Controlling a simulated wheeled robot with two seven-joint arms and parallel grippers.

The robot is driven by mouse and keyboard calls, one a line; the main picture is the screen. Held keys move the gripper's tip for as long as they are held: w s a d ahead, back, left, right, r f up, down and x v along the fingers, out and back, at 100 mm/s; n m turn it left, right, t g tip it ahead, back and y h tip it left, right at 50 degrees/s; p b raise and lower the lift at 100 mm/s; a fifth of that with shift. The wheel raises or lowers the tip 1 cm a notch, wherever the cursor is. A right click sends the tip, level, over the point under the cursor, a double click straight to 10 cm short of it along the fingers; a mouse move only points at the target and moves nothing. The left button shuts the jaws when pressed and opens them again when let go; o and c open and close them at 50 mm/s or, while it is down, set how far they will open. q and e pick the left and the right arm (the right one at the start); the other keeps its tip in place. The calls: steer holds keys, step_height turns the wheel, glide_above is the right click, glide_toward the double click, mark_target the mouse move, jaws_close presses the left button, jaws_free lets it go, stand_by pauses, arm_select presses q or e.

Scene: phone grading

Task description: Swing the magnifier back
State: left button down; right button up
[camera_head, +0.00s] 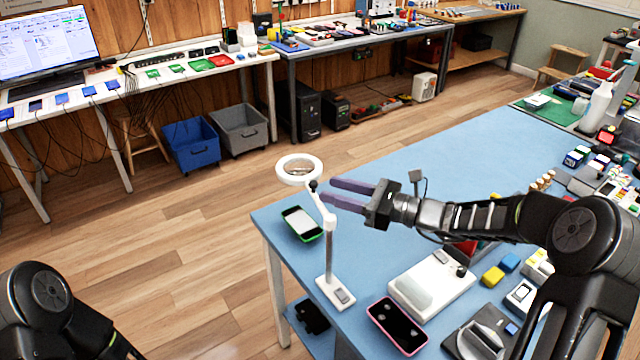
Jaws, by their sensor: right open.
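The magnifier (281,170) has a white ring head around a lens, on a white post with a flat base (336,292) near the blue table's left edge. Its head hangs out to the left, past the table edge, over the floor. My right gripper (327,191) is open. Its two purple fingers point left at the top of the post, close to the dark joint (313,186) of the magnifier arm. I cannot tell whether they touch it. My left arm shows only at the lower left corner, and its gripper is out of view.
A green-edged phone (301,223) lies on the blue table (440,150) left of the post. A pink-edged phone (397,325) lies right of the base, near a white device (431,285). The table's far middle is clear.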

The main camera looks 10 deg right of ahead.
mark_target(310, 184)
steer(key=x, duration=0.4)
steer(key=shift+a+p, duration=0.1)
steer(key=shift+p, duration=0.25)
steer(key=shift+c, duration=0.6)
jaws_close()
stand_by(0.5)
